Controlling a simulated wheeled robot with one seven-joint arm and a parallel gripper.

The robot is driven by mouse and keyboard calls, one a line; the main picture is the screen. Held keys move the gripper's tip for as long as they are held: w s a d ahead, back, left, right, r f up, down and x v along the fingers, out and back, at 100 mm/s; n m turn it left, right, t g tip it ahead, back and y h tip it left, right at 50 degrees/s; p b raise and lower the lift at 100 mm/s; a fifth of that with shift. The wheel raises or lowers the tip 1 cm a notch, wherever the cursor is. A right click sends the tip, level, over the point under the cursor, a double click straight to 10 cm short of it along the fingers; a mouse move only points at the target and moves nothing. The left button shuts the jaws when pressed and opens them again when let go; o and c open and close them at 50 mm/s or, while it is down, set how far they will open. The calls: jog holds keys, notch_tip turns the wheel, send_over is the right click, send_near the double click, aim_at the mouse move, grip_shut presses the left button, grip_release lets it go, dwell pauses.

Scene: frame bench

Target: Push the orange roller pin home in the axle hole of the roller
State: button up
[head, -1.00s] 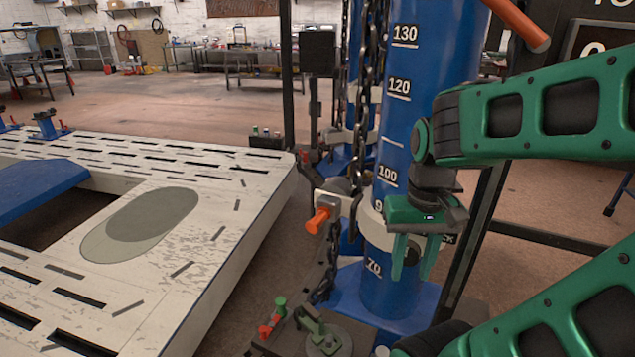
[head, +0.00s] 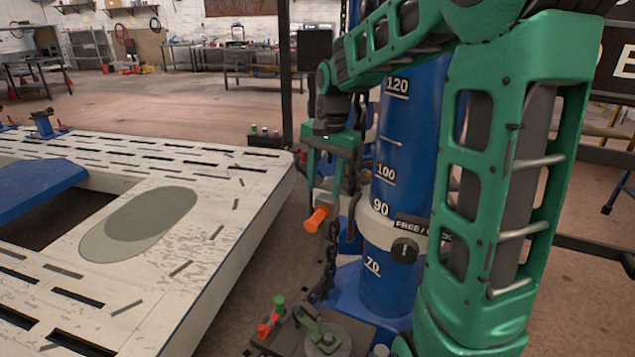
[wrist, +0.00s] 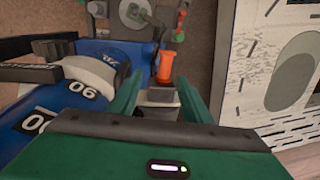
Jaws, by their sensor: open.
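The orange roller pin (head: 317,219) sticks out toward the lower left from a grey metal block, the roller housing (head: 327,198), beside the blue column. In the wrist view the pin (wrist: 165,67) shows just beyond the grey block (wrist: 160,96), which lies between my fingers. My gripper (head: 326,186) is open, with its green fingers pointing down at the block from above. In the wrist view my gripper (wrist: 158,88) has one finger on each side of the block; whether they touch it I cannot tell. The axle hole is hidden.
The blue column (head: 390,240) with its white collar (head: 375,225) stands right of the block. A dark chain (head: 328,265) hangs close by. The slotted white frame bench (head: 215,210) lies to the left. A base plate with red and green knobs (head: 279,303) sits below.

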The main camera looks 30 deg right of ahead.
aim_at(316, 216)
jog(key=f, duration=0.3)
jog(key=w+f, duration=0.1)
jog(key=f, duration=0.3)
jog(key=w+a+f, duration=0.1)
jog(key=f, duration=0.2)
jog(key=shift+w+f, duration=0.1)
jog(key=shift+f, duration=0.3)
grip_shut()
